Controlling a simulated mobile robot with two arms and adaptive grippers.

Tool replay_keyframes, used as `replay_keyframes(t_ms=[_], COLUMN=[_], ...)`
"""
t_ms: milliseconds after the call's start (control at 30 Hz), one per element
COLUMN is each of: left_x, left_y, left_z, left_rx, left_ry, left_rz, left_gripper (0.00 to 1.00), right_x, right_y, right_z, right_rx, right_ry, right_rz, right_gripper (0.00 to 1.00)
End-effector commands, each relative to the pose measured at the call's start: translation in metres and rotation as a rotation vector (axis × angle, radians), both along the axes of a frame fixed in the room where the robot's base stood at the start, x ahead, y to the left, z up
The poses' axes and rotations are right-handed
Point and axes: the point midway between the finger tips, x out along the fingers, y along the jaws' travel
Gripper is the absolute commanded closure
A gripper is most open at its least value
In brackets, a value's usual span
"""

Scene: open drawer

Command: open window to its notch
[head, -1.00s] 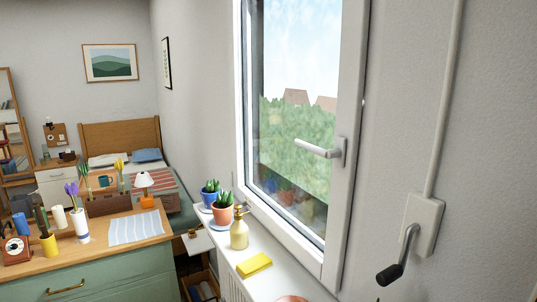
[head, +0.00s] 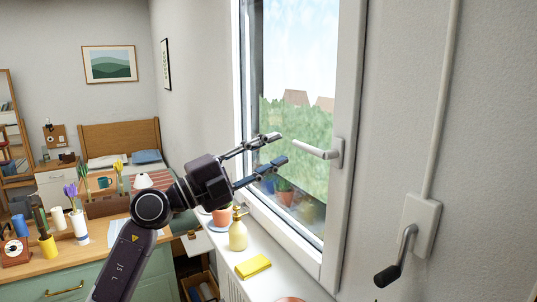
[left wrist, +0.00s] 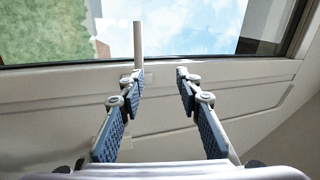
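The window (head: 300,110) has a white frame and a glass pane. It looks closed, though a narrow gap would be hard to see. Its white handle (head: 318,151) sits on the right side of the frame and its lever points left, roughly level. My left gripper (head: 279,149) is open and empty, with its fingertips just left of the lever's free end in the head view. In the left wrist view a pale bar, likely the handle (left wrist: 138,42), rises beyond the left fingertip. It is not between the fingers (left wrist: 160,75). My right gripper is not in view.
A crank (head: 395,262) hangs on the wall at right. A green desk (head: 80,285) with several items stands at left.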

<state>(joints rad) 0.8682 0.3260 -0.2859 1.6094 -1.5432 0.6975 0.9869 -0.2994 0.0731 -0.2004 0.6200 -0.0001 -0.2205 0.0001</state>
Motion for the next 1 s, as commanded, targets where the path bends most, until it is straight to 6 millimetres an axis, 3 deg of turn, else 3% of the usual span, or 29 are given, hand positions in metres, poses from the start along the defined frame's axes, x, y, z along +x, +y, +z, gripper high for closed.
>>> replay_keyframes(t_ms=[100, 267, 467, 867, 1000], left_x=[0.013, 0.022, 0.028, 0.049, 0.057], left_y=[0.0, 0.006, -0.001, -0.035, -0.046], left_z=[-0.003, -0.01, -0.011, -0.011, -0.008], left_rx=[0.167, 0.272, 0.283, 0.283, 0.283], left_ry=[0.037, 0.079, 0.087, 0.085, 0.086], left_rz=[0.005, 0.02, 0.02, 0.019, 0.019], left_gripper=[0.68, 0.68, 0.68, 0.68, 0.68], right_x=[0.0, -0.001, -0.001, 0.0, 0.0], right_y=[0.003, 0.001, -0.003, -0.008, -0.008], right_z=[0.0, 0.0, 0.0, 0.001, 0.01], right_rx=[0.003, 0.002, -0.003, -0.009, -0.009], right_ry=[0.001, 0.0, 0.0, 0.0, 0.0], right_rz=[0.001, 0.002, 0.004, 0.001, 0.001], right_gripper=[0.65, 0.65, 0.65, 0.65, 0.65])
